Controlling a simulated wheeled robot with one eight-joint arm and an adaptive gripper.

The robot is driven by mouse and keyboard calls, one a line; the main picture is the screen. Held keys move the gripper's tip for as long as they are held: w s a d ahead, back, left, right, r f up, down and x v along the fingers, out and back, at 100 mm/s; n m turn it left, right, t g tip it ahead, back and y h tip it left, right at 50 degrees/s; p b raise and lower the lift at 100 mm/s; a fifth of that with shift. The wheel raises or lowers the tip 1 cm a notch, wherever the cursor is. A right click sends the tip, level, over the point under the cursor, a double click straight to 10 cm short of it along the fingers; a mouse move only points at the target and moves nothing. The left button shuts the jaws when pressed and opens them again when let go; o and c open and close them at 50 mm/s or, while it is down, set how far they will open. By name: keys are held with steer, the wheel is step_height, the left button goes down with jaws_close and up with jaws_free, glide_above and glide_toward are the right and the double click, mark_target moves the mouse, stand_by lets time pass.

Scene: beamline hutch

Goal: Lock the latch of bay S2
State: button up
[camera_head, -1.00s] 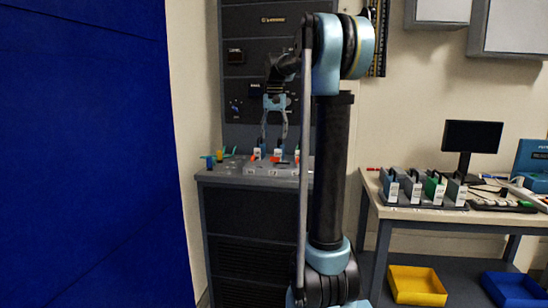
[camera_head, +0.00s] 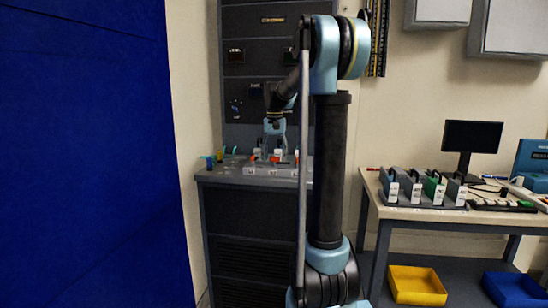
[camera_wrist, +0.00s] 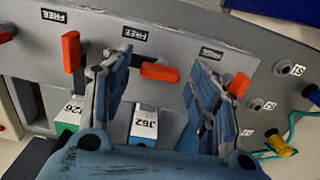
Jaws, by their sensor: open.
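In the wrist view, a grey panel holds a row of bays with red latch levers. The middle red latch (camera_wrist: 160,71) lies crosswise, between the fingers of my gripper (camera_wrist: 160,62). Below it is a module labelled J62 (camera_wrist: 144,126). The left red latch (camera_wrist: 71,52) stands lengthwise, and the right red latch (camera_wrist: 238,85) is tilted, partly behind a finger. Labels reading FREE sit above the latches. I cannot read a bay label S2, so which latch belongs to it is unclear. In the head view, my open gripper (camera_head: 275,140) is low over the console (camera_head: 225,179).
Sockets, one marked S1 (camera_wrist: 298,70), and a yellow plug (camera_wrist: 280,145) with teal cable are at the wrist view's right. A table with a module rack (camera_head: 425,207) and monitor (camera_head: 472,136) is right.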

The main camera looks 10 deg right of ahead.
steer(key=c, duration=1.1)
steer(key=shift+o, duration=0.2)
steer(key=shift+n, duration=0.4)
steer(key=n, duration=0.7)
steer(key=shift+n, duration=0.3)
steer(key=n, duration=0.8)
steer(key=shift+n, duration=0.6)
